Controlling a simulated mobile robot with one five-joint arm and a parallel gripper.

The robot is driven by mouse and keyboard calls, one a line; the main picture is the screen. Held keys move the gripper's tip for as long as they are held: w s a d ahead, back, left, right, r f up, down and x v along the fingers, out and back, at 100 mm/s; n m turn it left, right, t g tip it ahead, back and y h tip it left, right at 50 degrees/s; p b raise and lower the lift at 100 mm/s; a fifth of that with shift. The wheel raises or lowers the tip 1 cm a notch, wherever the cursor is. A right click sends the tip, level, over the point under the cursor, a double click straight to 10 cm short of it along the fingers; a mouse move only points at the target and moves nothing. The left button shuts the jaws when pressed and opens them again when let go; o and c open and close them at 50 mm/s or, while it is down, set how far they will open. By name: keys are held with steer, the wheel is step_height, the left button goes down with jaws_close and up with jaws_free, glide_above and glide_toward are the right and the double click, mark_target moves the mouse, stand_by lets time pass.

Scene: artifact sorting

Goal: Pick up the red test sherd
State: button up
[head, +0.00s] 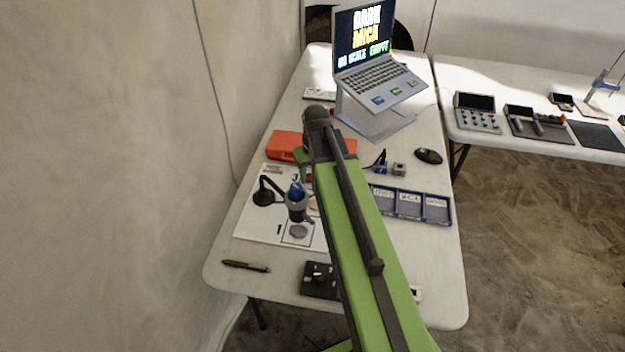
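I cannot make out a red sherd for certain in the head view. A small brownish thing, too small to identify, lies on a black device (311,288) near the table's front edge. A tan piece (313,203) is partly hidden behind my green arm, beside a dark cup-like thing (297,207) with a blue top. My arm reaches up over the middle of the table and covers part of it. My gripper cannot be made out; the arm seems to hide it.
An orange-red case (284,145) lies at the back left. A blue compartment tray (430,221) with labels stands right of my arm. A laptop (368,75) on a stand is behind. A pen (246,266) lies front left. The table's right front is mostly clear.

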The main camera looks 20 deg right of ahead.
steer(key=c, duration=0.7)
steer(key=shift+r, duration=0.1)
steer(key=shift+r+p, duration=0.25)
steer(key=shift+p, duration=0.1)
steer(key=r+p, duration=0.3)
steer(key=s+r+p, duration=0.1)
steer(key=shift+d+r+p, duration=0.3)
steer(key=shift+r+p, duration=0.05)
steer(key=shift+p, duration=0.05)
steer(key=s+d+r+p, duration=0.1)
steer(key=s+d+r, duration=0.1)
steer(key=s+d+r+p, duration=0.1)
steer(key=s+d+p, duration=0.1)
steer(key=s, duration=0.1)
steer(key=s+d+r+p, duration=0.2)
steer(key=d, duration=0.1)
steer(key=shift+s+r, duration=0.3)
steer(key=shift+s, duration=0.05)
